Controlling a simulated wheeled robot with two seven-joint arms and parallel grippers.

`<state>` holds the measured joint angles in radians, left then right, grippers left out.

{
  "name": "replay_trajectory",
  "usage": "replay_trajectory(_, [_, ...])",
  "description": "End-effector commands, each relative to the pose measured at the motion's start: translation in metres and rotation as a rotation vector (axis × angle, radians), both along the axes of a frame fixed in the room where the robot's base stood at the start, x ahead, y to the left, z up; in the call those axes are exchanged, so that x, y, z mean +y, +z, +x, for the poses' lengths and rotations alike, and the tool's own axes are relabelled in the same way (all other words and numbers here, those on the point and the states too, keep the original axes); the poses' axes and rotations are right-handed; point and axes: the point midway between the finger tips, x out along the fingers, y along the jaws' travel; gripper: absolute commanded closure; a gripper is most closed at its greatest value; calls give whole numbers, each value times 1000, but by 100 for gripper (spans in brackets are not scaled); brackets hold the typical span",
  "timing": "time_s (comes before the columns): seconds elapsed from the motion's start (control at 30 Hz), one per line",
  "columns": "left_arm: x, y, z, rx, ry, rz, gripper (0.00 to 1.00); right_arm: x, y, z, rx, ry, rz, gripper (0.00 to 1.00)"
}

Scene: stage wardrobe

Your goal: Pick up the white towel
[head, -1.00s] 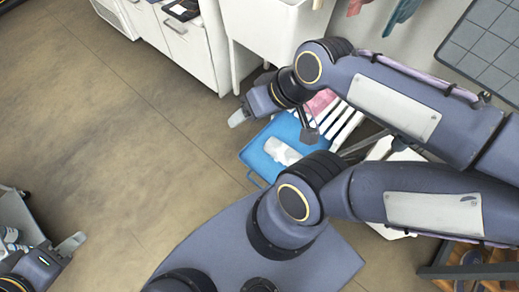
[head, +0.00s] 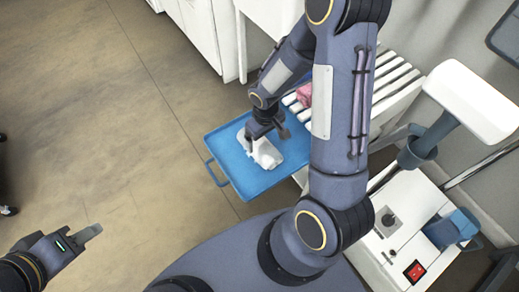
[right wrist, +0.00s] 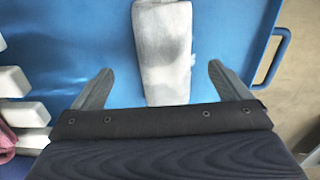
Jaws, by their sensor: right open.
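The white towel (head: 262,152) lies folded on a blue tray (head: 226,168). It also shows in the right wrist view (right wrist: 163,50) as a long pale bundle between my fingers. My right gripper (head: 267,132) is over the towel, partly covering it in the head view. In the right wrist view my right gripper (right wrist: 160,88) is open, one finger on each side of the towel and apart from it. My left gripper (head: 92,233) is at the lower left over the floor, far from the towel; its finger gap is not clear.
The tray rests by a white slatted bench (head: 396,84) with a pink cloth (head: 304,94) on it. White cabinets (head: 198,28) stand behind. A white machine with a red switch (head: 414,270) is at the right.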

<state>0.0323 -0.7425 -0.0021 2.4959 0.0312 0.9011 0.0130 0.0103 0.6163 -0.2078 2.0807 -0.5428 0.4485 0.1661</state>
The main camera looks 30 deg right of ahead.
Motion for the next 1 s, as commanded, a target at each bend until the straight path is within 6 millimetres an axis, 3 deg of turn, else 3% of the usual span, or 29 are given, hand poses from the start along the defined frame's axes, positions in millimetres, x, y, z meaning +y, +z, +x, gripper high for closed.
replay_trajectory(0.43, [0, -30, 0, 1, 0, 0, 64, 6, -57, -4, 3, -1, 1, 4])
replay_trajectory(0.7, [0, -30, 0, 0, 0, 0, 64, 6, -60, -3, 0, -1, 1, 4])
replay_trajectory(1.0, [0, -30, 0, 0, 0, 0, 64, 6, -60, -4, 0, -1, 1, 40])
